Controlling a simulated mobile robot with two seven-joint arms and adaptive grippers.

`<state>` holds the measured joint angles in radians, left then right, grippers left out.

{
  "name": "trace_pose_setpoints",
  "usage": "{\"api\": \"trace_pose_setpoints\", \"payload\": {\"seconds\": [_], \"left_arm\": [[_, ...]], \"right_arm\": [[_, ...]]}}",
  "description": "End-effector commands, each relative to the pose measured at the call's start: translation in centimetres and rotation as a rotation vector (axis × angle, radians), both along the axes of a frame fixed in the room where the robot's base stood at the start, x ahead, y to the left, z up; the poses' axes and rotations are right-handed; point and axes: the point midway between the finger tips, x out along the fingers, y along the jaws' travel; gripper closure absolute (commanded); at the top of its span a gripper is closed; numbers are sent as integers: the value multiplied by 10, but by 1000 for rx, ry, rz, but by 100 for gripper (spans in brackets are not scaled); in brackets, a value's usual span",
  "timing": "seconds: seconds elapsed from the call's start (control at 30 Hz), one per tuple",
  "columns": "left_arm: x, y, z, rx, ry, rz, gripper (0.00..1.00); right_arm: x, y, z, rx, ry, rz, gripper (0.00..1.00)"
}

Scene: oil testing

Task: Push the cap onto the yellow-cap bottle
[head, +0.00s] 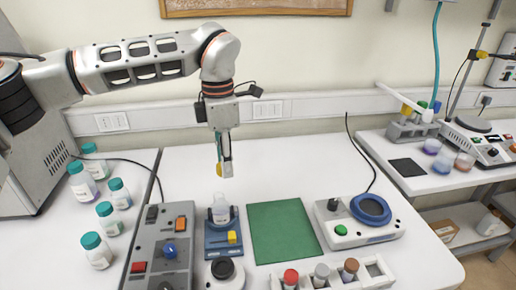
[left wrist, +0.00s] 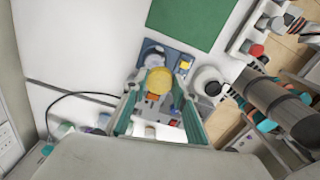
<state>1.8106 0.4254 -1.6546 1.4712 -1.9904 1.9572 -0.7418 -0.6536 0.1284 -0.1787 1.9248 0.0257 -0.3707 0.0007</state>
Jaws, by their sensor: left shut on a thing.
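My left gripper (head: 225,170) points down and is shut on the yellow cap (head: 219,170), holding it in the air above the open bottle. The left wrist view shows the yellow cap (left wrist: 158,80) between the fingers. The clear bottle with a white label (head: 220,212) stands upright and capless on a blue stand (head: 223,248). There is a clear gap between cap and bottle in the head view. In the left wrist view the cap and fingers hide much of the bottle. My right gripper does not show.
Several teal-capped bottles (head: 83,185) stand at the left. A grey control box (head: 160,245) is left of the stand, a green mat (head: 283,230) right of it. A white device with a blue plate (head: 370,210) stands farther right. A rack (head: 335,277) is in front.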

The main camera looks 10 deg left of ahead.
Motion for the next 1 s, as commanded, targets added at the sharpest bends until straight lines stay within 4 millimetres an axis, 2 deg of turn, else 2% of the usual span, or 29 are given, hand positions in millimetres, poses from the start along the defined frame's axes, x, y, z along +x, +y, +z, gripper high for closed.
{"api": "trace_pose_setpoints", "payload": {"seconds": [0.03,0.1,0.23,0.77,1.0], "left_arm": [[0,11,0,0,5,-23,81],[0,21,-5,2,6,-54,81],[0,30,-11,3,5,-81,81],[-1,30,-54,2,6,-82,81],[0,30,-70,3,4,-82,81]], "right_arm": [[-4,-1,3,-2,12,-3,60],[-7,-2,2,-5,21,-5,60],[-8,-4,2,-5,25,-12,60],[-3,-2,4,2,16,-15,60],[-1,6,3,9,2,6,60]]}}
